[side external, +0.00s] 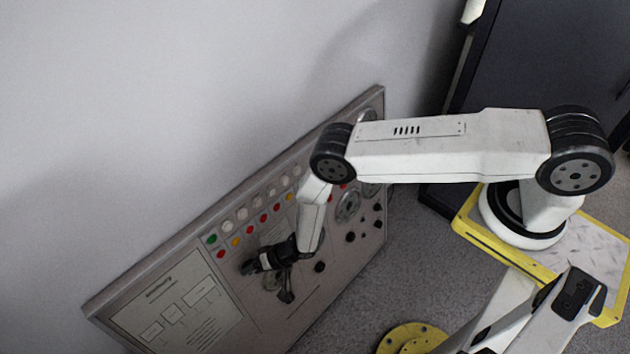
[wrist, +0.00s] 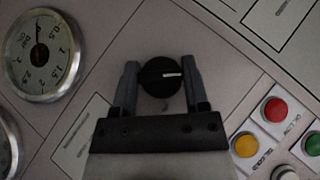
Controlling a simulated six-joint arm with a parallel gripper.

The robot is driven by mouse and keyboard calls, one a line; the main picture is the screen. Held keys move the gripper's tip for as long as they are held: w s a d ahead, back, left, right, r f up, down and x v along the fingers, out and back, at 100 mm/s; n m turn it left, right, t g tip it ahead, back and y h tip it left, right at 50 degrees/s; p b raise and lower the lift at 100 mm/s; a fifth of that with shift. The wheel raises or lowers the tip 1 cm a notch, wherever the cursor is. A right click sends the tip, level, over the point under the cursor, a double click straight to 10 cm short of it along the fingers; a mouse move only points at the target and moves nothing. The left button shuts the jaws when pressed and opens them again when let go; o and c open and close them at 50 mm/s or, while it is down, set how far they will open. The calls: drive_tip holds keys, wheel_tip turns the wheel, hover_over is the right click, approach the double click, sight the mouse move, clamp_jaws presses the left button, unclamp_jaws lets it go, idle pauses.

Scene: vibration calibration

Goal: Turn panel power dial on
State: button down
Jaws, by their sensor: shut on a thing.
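In the wrist view a round black dial (wrist: 161,76) with a white pointer line sits on the grey panel (wrist: 105,25). The pointer line lies about level in the picture and points right. My gripper (wrist: 160,72) has one finger on each side of the dial and is shut on it. In the side external view my gripper (side external: 247,267) is at the panel (side external: 378,200), below the rows of buttons. The dial itself is hidden there behind my gripper.
A round gauge (wrist: 41,54) is left of the dial in the wrist view. Red (wrist: 275,109), yellow (wrist: 246,145) and green (wrist: 313,143) buttons are at lower right. A labelled diagram plate (side external: 175,305) is on the panel's left part. Grey floor (side external: 400,270) lies in front.

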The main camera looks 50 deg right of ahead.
drive_tip(key=m+t+y, duration=0.1)
drive_tip(key=m+y, duration=0.1)
drive_tip(key=y, duration=0.1)
drive_tip(key=shift+d+f, duration=0.1)
drive_tip(key=shift+m+t+y, duration=1.2)
drive_tip(key=shift+m, duration=0.3)
drive_tip(key=shift+c, duration=0.5)
unclamp_jaws()
drive_tip(key=shift+s, duration=0.1)
drive_tip(key=v, duration=0.7)
drive_tip(key=shift+d, duration=0.25)
